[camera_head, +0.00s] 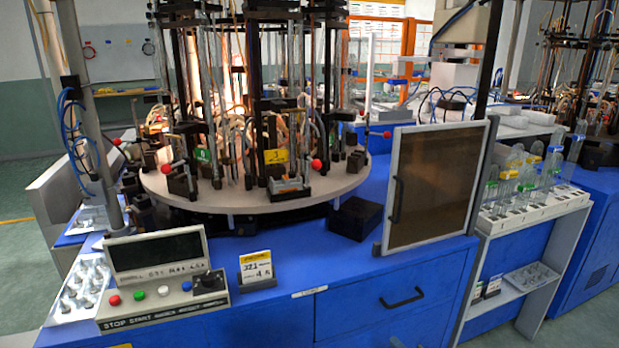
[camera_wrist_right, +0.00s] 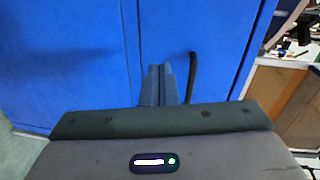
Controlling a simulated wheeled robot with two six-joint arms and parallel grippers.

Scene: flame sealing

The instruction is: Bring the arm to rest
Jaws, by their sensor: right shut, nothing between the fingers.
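My right gripper (camera_wrist_right: 159,72) shows in the right wrist view, its two dark fingers side by side, shut and empty. It is in front of the blue cabinet front (camera_wrist_right: 75,60), with a dark drawer handle (camera_wrist_right: 192,78) just right of the fingertips. In the head view neither gripper can be clearly made out. The blue bench (camera_head: 345,290) there has a drawer with a dark handle (camera_head: 402,298). My left gripper is not in view.
A round turntable (camera_head: 240,200) with burner stations stands on the bench. A control box (camera_head: 160,290) is at front left, and a dark framed screen (camera_head: 437,185) at right. A shelf rack (camera_head: 535,215) with glass tubes stands further right.

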